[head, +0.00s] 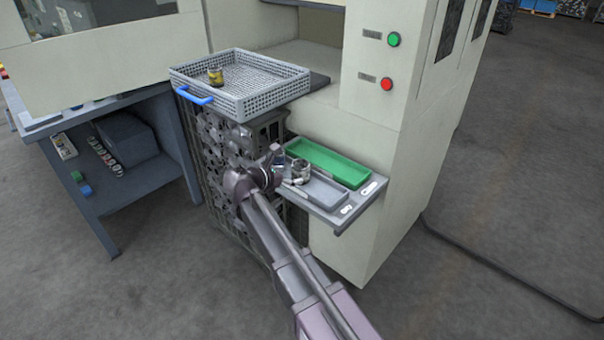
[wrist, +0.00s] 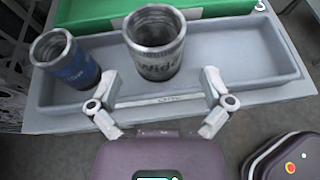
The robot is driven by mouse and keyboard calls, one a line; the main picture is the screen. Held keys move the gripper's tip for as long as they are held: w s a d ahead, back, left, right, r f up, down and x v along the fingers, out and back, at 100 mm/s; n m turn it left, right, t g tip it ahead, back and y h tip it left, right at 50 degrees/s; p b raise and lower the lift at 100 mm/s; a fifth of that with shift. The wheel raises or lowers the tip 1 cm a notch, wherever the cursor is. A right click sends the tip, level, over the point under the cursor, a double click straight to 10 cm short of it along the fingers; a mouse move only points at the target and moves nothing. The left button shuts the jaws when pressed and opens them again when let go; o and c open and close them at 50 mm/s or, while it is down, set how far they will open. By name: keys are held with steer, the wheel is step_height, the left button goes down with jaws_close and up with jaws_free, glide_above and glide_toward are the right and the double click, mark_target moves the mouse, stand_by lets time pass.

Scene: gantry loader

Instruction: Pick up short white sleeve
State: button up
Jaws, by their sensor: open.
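A pale, whitish-grey metal sleeve (wrist: 157,58) with dark lettering stands upright in the grey tray (wrist: 240,62), and it also shows in the head view (head: 301,171). Its rim is bare metal and its top is open. A blue and dark sleeve (wrist: 70,64) stands left of it, a little apart. My gripper (wrist: 159,82) is open, with one finger to each side of the pale sleeve's near side. Nothing is held. In the head view, my wrist partly hides the tray's left end, and the fingertips are hard to make out.
An empty green tray (head: 329,162) lies behind the grey tray on the same shelf (head: 340,224). Above is a mesh basket (head: 266,97) with a yellow and black part (head: 215,76). A machine wall (head: 376,215) stands right behind the shelf. A blue-grey bench (head: 140,195) is at left.

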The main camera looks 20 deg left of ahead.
mark_target(294, 173)
steer(key=shift+b+x, duration=0.75)
steer(key=shift+x, duration=1.65)
steer(key=shift+a+r, duration=0.1)
steer(key=c, duration=1.2)
